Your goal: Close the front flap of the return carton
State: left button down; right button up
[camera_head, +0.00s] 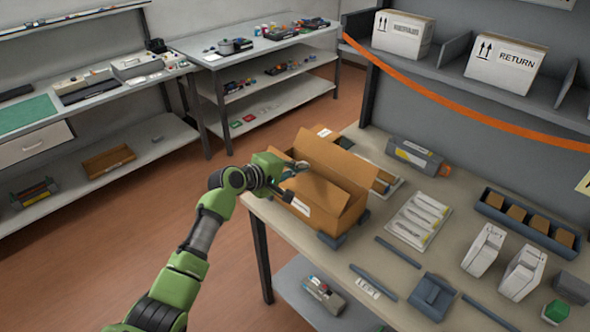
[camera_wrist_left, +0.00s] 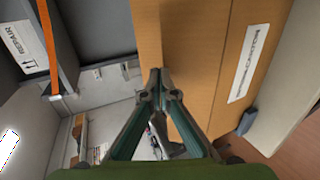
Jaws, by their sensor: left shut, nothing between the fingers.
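The return carton (camera_head: 325,222) is a brown cardboard box with a white label, standing near the left edge of the bench. Its top is open; a long flap (camera_head: 335,158) stands up along the far side and a small flap (camera_head: 350,212) sticks up at the right end. My left gripper (camera_head: 300,168) is at the carton's left end, around its top edge. In the left wrist view its fingertips (camera_wrist_left: 155,80) are together and empty, beside cardboard (camera_wrist_left: 190,50) carrying a white label (camera_wrist_left: 248,62). Whether they touch it, I cannot tell. My right gripper is out of view.
The bench (camera_head: 325,264) holds a grey toner cartridge (camera_head: 416,156), a white tray (camera_head: 420,220), grey strips and white boxes (camera_head: 484,250) right of the carton. An orange band (camera_head: 450,103) hangs before a shelf with a RETURN box (camera_head: 505,68). Floor is free at left.

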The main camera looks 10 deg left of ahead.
pick_arm(q)
jog(key=shift+w+d+f, duration=0.2)
jog(key=shift+w+f, duration=0.1)
jog(key=shift+w, duration=0.2)
jog(key=shift+w+d+f, duration=0.2)
jog(key=shift+w, duration=0.05)
jog(key=shift+w+d+f, duration=0.35)
jog(key=shift+d, duration=0.05)
jog(key=shift+w+d+f+b, duration=0.35)
jog(key=shift+w+f+b, duration=0.25)
jog(key=shift+b, duration=0.2)
jog(key=shift+w+d+f+b, duration=0.2)
jog(key=shift+f+b, duration=0.1)
jog(key=shift+f, duration=0.1)
jog(key=shift+w+d+f+b, duration=0.1)
jog(key=shift+w+f+b, duration=0.05)
jog(key=shift+f+b, duration=0.2)
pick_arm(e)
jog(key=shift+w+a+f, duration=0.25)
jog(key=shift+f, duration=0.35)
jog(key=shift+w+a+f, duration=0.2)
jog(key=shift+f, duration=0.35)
pick_arm(q)
jog(key=shift+f, duration=0.1)
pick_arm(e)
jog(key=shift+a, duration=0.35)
